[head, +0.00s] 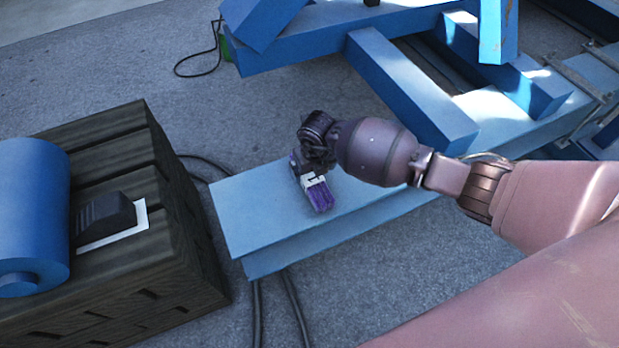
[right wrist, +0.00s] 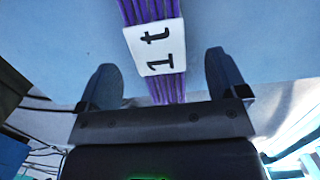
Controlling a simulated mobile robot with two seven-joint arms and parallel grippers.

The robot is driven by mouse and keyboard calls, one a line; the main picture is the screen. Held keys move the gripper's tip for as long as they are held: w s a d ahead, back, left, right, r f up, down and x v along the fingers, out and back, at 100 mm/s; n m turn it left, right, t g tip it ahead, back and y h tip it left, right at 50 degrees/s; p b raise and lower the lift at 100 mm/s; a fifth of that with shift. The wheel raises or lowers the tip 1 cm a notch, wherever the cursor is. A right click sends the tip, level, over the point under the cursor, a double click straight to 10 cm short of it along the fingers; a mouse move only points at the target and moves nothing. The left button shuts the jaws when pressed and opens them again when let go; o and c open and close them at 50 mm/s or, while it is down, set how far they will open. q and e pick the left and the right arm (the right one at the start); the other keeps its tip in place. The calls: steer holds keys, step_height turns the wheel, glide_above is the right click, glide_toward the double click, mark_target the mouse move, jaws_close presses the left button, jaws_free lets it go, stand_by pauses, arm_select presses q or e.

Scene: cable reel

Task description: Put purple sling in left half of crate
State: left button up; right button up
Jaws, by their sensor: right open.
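The purple sling (head: 321,196), a folded bundle with a white label, lies on the end of a light blue steel beam. In the right wrist view the sling (right wrist: 167,89) shows purple strands and a label reading "1t". My right gripper (head: 312,174) is over the sling, its wrist hiding part of it. In the right wrist view its two fingers (right wrist: 160,70) are apart, one on each side of the sling, with gaps to both. The dark wooden crate (head: 165,265) stands at the left in the head view. My left gripper is not in view.
A blue cylinder (head: 32,215) and a black block (head: 105,215) on a white sheet are on the crate's slatted top. Blue steel framework (head: 400,80) stands at the back right. Dark cables (head: 257,310) run across the concrete floor near the beam (head: 250,220).

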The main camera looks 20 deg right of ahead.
mark_target(312, 176)
step_height(312, 176, down, 4)
steer(key=shift+w+a+f+b, duration=0.1)
steer(key=shift+f+b, duration=0.05)
steer(key=shift+b, duration=0.85)
steer(key=shift+w+f, duration=0.1)
steer(key=shift+f, duration=0.25)
steer(key=shift+w, duration=0.1)
steer(key=shift+w+r, duration=0.1)
steer(key=shift+r, duration=0.05)
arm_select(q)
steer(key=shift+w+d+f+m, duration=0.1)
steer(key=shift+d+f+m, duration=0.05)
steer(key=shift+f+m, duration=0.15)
arm_select(e)
steer(key=c, duration=1.3)
